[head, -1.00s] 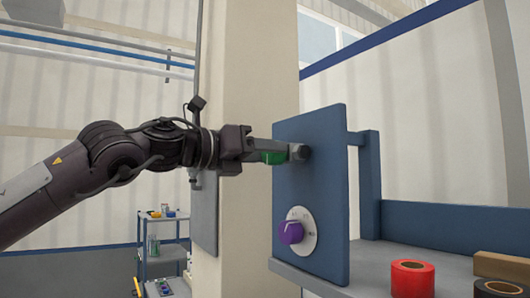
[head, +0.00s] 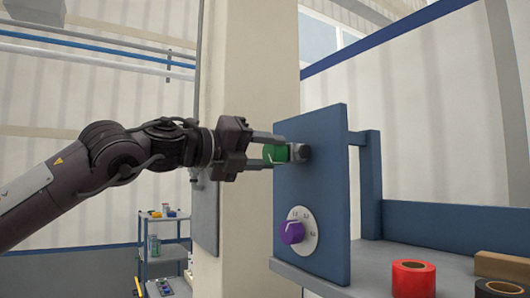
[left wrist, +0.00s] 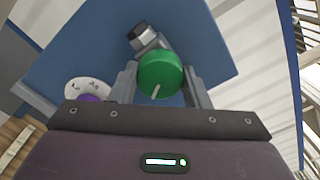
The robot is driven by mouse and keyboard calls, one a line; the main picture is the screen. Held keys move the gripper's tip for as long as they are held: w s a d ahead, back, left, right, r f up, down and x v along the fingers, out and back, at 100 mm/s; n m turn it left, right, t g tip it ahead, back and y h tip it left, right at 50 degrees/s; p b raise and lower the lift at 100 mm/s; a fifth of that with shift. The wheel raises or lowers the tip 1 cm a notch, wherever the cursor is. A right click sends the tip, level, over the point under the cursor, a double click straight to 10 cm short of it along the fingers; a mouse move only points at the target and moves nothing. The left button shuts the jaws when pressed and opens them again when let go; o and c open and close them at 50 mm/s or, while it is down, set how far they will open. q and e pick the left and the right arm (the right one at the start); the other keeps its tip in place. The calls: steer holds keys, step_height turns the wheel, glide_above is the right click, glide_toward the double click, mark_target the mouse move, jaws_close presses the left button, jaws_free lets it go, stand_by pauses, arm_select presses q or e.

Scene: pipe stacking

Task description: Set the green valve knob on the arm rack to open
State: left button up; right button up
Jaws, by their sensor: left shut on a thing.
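The green valve knob (head: 274,155) sits on a grey stem (head: 300,153) that sticks out of the upper part of the blue upright panel (head: 328,205). My left gripper (head: 280,152) is shut on the knob, with one finger above it and one below it in the head view. The left wrist view shows the green knob (left wrist: 160,72) between the two fingers, with a pale pointer line on its face. No position markings around this knob can be made out. My right gripper is not in view.
A purple knob (head: 291,233) on a white marked dial sits low on the same panel. Red tape (head: 413,277), black tape (head: 497,288) and a brown block (head: 502,265) are on the bench at right. A shelf cart (head: 165,243) stands behind.

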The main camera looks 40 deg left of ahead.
arm_select(q)
steer(key=n, duration=0.5)
steer(key=shift+n, duration=0.3)
steer(key=n, duration=0.5)
steer(key=shift+n, duration=0.4)
steer(key=o, duration=0.7)
steer(key=shift+o, duration=1.3)
steer(key=shift+w, duration=0.15)
steer(key=shift+f, duration=0.1)
steer(key=b+v, duration=0.4)
steer(key=v, duration=0.3)
steer(key=shift+s, duration=0.35)
